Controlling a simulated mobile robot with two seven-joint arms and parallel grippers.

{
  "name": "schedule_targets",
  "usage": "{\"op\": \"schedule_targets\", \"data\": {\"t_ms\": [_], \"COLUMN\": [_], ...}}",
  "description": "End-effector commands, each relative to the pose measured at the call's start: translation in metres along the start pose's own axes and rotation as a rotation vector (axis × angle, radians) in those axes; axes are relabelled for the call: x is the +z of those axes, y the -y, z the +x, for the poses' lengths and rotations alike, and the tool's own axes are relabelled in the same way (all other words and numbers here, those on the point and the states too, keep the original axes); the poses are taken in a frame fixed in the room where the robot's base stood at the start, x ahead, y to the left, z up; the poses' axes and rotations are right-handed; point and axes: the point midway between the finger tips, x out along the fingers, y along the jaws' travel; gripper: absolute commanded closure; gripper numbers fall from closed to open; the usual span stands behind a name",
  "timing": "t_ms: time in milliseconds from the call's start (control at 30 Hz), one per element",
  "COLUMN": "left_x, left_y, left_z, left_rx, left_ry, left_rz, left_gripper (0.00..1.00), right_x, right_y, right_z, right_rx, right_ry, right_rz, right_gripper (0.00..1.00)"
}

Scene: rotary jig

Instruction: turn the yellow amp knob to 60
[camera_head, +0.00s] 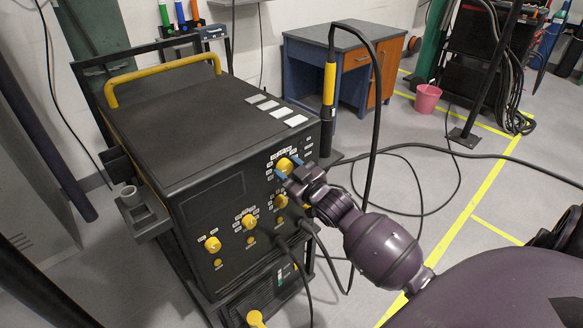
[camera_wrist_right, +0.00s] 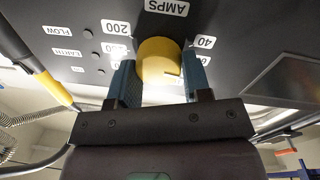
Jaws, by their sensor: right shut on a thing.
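The yellow amp knob (camera_head: 284,164) is at the upper right of the black machine's front panel (camera_head: 196,222). In the right wrist view the knob (camera_wrist_right: 158,58) sits below the AMPS label (camera_wrist_right: 167,6), which appears upside down. Numbers including 200 and 40 stand around it, some partly hidden by the fingers. My left gripper is not in view.
Other yellow knobs (camera_head: 249,221) sit lower and left on the same panel. Black cables (camera_head: 308,239) plug in below my right gripper. A yellow-handled torch (camera_head: 329,84) with a looping cable stands at the machine's right corner. A blue desk (camera_head: 312,72) stands behind.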

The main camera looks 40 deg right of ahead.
Motion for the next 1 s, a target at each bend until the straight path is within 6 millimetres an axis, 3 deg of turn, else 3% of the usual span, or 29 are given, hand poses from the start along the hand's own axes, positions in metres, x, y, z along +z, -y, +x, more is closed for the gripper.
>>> {"op": "schedule_targets", "data": {"t_ms": [233, 800, 833, 1000], "left_x": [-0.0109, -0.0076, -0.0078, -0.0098], "left_y": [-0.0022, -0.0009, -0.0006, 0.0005], "left_z": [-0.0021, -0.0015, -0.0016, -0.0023], "left_rx": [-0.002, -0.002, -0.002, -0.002], "left_ry": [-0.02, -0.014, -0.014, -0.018], "left_rz": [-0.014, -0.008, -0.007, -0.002], "left_gripper": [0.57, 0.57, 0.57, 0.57], "right_x": [-0.0018, 0.0003, 0.0003, 0.0003], "right_y": [0.0001, 0.001, 0.001, 0.0009], "right_z": [0.0001, -0.0001, -0.0001, -0.0001], "right_rx": [0.0, -0.001, -0.001, -0.001], "right_ry": [-0.01, -0.011, -0.011, -0.011], "right_rz": [-0.11, -0.154, -0.153, -0.153], "right_gripper": [0.79, 0.79, 0.54, 0.3]}}
